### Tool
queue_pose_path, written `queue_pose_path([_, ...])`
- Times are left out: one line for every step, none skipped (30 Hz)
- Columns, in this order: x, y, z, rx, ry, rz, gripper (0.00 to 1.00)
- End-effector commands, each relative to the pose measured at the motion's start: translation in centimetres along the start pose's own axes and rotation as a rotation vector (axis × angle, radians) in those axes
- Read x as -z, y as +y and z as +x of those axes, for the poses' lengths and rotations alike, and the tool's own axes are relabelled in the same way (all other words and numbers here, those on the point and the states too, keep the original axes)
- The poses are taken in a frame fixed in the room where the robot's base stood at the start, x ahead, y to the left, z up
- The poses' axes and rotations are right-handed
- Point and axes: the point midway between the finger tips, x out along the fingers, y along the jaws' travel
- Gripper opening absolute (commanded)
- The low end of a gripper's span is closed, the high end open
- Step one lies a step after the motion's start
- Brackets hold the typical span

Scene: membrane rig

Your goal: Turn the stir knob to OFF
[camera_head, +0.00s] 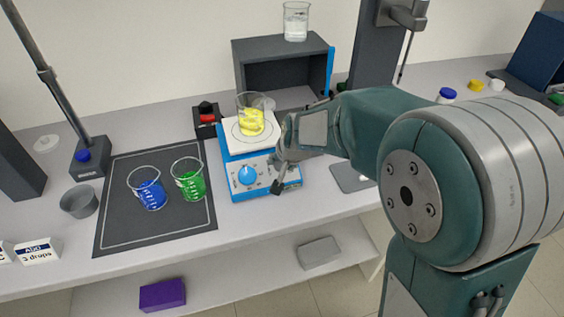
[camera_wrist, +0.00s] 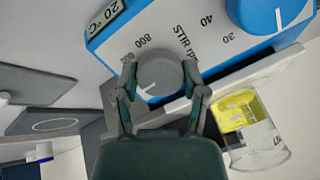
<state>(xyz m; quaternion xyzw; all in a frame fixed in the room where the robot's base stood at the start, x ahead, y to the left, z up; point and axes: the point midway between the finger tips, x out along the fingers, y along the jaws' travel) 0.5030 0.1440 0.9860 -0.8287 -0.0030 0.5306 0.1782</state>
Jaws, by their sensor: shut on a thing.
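The stir knob (camera_wrist: 158,74) is a round grey knob on the front panel of the blue and white hotplate (camera_head: 232,186). In the wrist view, "STIR" and "800" are printed around it, and a white pointer line shows at its lower left edge. My gripper (camera_wrist: 160,72) has one finger on each side of the knob and is shut on it. In the head view my gripper (camera_head: 283,173) is at the right of the hotplate's front and hides the stir knob. A blue knob (camera_head: 246,175) sits left of it. I cannot see an OFF mark.
A beaker of yellow liquid (camera_head: 251,120) stands on the hotplate. Blue (camera_head: 150,194) and green (camera_head: 188,184) beakers stand on the dark mat (camera_head: 125,232) to the left. A grey shelf box (camera_head: 245,70) with a beaker on top is behind. Bench space below the hotplate is clear.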

Motion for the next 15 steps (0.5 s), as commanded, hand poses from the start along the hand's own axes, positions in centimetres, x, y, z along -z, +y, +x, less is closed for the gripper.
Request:
queue_pose_path([-0.01, -0.02, 0.06, -0.002, 0.000, -0.019, 0.08])
queue_pose_path([-0.01, -0.02, 0.06, -0.004, 0.000, -0.033, 0.08])
queue_pose_path([-0.01, -0.03, 0.06, -0.007, 0.000, -0.052, 0.08])
queue_pose_path([-0.01, -0.03, 0.06, -0.009, 0.000, -0.069, 0.08])
queue_pose_path([-0.01, -0.04, 0.06, -0.011, 0.000, -0.089, 0.08])
queue_pose_path([-0.01, -0.04, 0.06, -0.014, 0.000, -0.116, 0.08])
queue_pose_path([-0.01, -0.05, 0.07, -0.017, 0.000, -0.139, 0.08])
queue_pose_path([-0.01, -0.05, 0.07, -0.020, 0.000, -0.162, 0.08])
queue_pose_path([0.00, -0.06, 0.07, -0.024, 0.000, -0.197, 0.08])
queue_pose_path([0.00, -0.06, 0.07, -0.028, 0.001, -0.222, 0.08])
queue_pose_path([0.00, -0.07, 0.07, -0.031, 0.001, -0.250, 0.08])
queue_pose_path([0.00, -0.06, 0.07, -0.036, 0.001, -0.287, 0.08])
queue_pose_path([0.00, -0.07, 0.07, -0.039, 0.001, -0.315, 0.08])
queue_pose_path([-0.01, -0.08, 0.07, -0.043, 0.001, -0.343, 0.08])
queue_pose_path([-0.01, -0.08, 0.07, -0.048, 0.001, -0.382, 0.08])
